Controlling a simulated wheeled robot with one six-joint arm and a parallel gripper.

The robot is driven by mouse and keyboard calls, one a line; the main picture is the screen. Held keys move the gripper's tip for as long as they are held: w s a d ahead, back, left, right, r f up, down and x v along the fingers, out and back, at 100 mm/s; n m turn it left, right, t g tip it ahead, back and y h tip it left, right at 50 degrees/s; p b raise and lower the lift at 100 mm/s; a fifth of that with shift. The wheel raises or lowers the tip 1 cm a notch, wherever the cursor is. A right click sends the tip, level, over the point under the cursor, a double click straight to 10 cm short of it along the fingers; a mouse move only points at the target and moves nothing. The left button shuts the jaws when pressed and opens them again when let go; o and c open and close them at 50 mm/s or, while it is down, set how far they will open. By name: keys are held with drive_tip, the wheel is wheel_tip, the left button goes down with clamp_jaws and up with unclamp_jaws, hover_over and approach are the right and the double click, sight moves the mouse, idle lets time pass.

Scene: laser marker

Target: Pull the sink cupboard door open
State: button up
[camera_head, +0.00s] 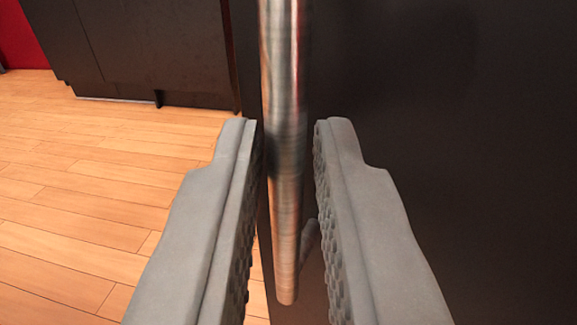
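The dark cupboard door (450,120) fills the right side of the view. Its brushed-metal bar handle (284,60) runs vertically near the door's left edge, and its lower end and a short mount show low down. My gripper (285,128) has its two grey, ridged fingers on either side of the handle. The handle is between the fingers, with a narrow gap to the right finger and very little space at the left one. I see no clear grip on the bar. Whether the door is ajar cannot be told; the handle's top is out of view.
A wooden plank floor (80,190) lies open to the left. Dark cabinets (150,45) stand at the back left, with a red surface (20,40) at the far left corner.

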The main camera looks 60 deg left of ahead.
drive_tip(key=v, duration=1.5)
drive_tip(key=shift+d, duration=0.3)
drive_tip(key=shift+s, duration=0.15)
drive_tip(key=w+a+r+t+h, duration=0.2)
drive_tip(key=w+a+r+h, duration=0.15)
drive_tip(key=r, duration=0.55)
drive_tip(key=w+a+r+m+t+h, duration=0.1)
drive_tip(key=w+a+r+t+h, duration=0.2)
drive_tip(key=r, duration=0.5)
drive_tip(key=w+a+r+t+h, duration=0.1)
drive_tip(key=w+a+r+h, duration=0.15)
drive_tip(key=w+r, duration=0.45)
drive_tip(key=s+a+r+m+t+h, duration=0.1)
drive_tip(key=s+a+r+m+h, duration=0.15)
drive_tip(key=r, duration=0.55)
drive_tip(key=s+a+r+m+t+h, duration=0.1)
drive_tip(key=s+a+r+h, duration=0.2)
drive_tip(key=r, duration=0.5)
drive_tip(key=s+a+r+m, duration=0.2)
drive_tip(key=s+a+r, duration=0.1)
drive_tip(key=s, duration=0.5)
drive_tip(key=s+a+r+m, duration=0.2)
drive_tip(key=s+a+r, duration=0.2)
drive_tip(key=s, duration=0.5)
drive_tip(key=s+a+r+m, duration=0.3)
drive_tip(key=s+a, duration=0.2)
drive_tip(key=s, duration=0.4)
drive_tip(key=shift+s+r, duration=0.2)
drive_tip(key=shift+s, duration=0.05)
